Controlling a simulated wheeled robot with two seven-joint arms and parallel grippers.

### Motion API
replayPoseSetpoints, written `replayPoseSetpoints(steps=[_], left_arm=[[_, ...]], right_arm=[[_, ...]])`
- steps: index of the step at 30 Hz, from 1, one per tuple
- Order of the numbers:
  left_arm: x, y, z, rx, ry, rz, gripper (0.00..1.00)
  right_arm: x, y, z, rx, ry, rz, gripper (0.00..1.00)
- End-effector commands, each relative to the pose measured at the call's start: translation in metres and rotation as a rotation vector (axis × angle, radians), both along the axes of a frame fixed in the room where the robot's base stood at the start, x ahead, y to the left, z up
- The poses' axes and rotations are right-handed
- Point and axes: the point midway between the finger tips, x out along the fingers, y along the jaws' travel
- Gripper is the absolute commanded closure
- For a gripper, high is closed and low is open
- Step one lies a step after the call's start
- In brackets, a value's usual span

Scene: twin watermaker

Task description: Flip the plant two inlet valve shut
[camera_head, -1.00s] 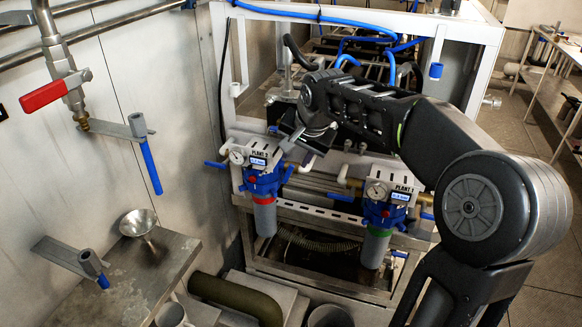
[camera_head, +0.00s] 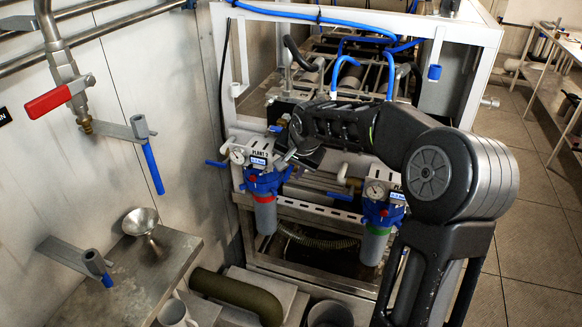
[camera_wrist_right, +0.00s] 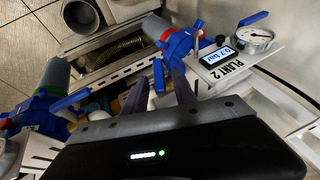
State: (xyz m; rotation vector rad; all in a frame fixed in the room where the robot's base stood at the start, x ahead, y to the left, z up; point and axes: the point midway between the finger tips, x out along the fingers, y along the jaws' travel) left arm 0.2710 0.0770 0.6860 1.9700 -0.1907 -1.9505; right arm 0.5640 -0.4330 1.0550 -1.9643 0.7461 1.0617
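The plant two unit, with its PLANT 2 plate (camera_head: 258,146), gauge and blue-topped filter housing (camera_head: 265,210), stands left of centre on the frame. One blue valve handle (camera_head: 215,163) sticks out at its left, also in the wrist view (camera_wrist_right: 253,17). Another blue handle (camera_wrist_right: 159,77) is on the opposite side of the housing; no inlet mark is legible. My right gripper (camera_head: 288,158) is at the right side of the unit. In the wrist view its fingers (camera_wrist_right: 158,85) are apart, with that second handle between them; contact is unclear. My left gripper is out of view.
The plant one unit (camera_head: 377,215) stands to the right, partly behind my right arm. A wall pipe with a red handle (camera_head: 48,101), a funnel (camera_head: 140,222) on a metal bench and a thick green hose (camera_head: 236,296) are at the left.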

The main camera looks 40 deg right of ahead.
Motion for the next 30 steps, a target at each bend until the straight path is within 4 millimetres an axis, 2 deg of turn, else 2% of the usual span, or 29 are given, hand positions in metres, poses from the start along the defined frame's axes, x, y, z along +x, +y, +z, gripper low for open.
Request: replayPoseSetpoints(steps=[1, 12, 25, 30], left_arm=[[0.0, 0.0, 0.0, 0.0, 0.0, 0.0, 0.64], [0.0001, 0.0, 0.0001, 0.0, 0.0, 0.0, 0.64], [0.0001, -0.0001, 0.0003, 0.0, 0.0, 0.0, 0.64], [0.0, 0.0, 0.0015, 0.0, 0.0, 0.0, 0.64]], right_arm=[[0.0, 0.0001, 0.0001, 0.0, 0.0, 0.0, 0.72], [-0.0001, 0.0001, 0.0003, 0.0, 0.0, 0.0, 1.0], [0.001, 0.0013, 0.0005, -0.004, 0.008, 0.003, 1.0], [0.007, 0.0071, 0.0018, -0.059, 0.089, 0.011, 1.0]])
